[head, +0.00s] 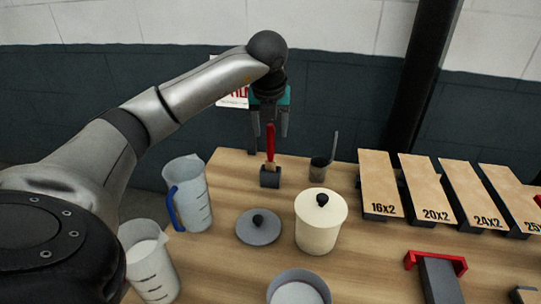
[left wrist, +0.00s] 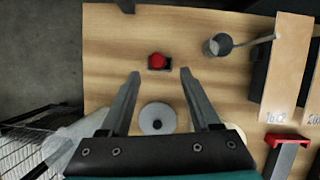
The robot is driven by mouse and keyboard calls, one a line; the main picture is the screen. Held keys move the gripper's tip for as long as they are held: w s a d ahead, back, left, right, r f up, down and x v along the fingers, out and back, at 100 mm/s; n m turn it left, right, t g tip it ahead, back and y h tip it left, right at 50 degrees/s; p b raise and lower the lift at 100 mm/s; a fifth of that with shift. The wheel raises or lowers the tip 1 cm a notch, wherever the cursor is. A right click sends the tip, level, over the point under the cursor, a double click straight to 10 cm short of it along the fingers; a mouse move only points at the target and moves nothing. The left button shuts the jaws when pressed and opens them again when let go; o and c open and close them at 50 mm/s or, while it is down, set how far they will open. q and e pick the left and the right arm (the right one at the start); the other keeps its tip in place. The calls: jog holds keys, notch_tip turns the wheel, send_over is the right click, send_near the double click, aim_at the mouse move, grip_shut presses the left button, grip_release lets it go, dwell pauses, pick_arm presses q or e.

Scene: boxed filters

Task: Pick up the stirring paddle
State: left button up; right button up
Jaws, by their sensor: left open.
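The stirring paddle (head: 270,140) has a red handle and a light wooden lower part. It stands upright in a small dark holder (head: 270,178) near the table's back edge. From above, in the left wrist view, the paddle's red end (left wrist: 157,60) shows over the holder. My left gripper (head: 270,131) points down above the holder, with its fingers apart. In the head view the red handle appears between the fingers. In the left wrist view the handle lies just beyond the fingertips (left wrist: 160,73), and no contact shows. My right gripper is in neither view.
A grey lid (head: 258,228), a cream lidded pot (head: 320,222) and a dark cup (head: 318,170) with an upright handle stand nearby. Two measuring jugs (head: 188,195) are at the left. Several labelled filter boxes (head: 380,185) line the right. A round container (head: 298,290) is in front.

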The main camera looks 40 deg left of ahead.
aim_at(270, 136)
pick_arm(q)
jog(key=shift+b+x, duration=0.3)
jog(key=shift+x, duration=2.9)
jog(key=shift+a, duration=0.2)
jog(key=shift+r, duration=0.1)
grip_shut()
